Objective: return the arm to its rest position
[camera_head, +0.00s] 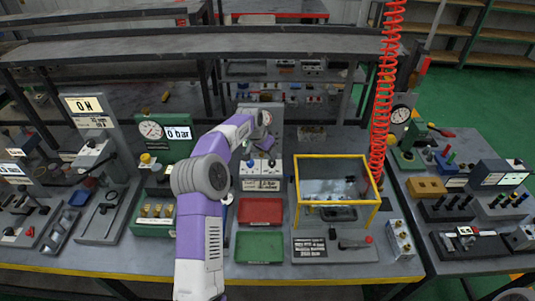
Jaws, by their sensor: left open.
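My left arm, purple and white with a grey joint, rises from the lower middle of the head view and bends toward the back of the bench.
A red tray (260,211) and a green tray (259,247) lie right of my forearm. A yellow-framed box (337,157) stands beside them. A red coiled hose (384,90) hangs behind it. A gauge panel reading 0 bar (178,133) stands left of my arm.

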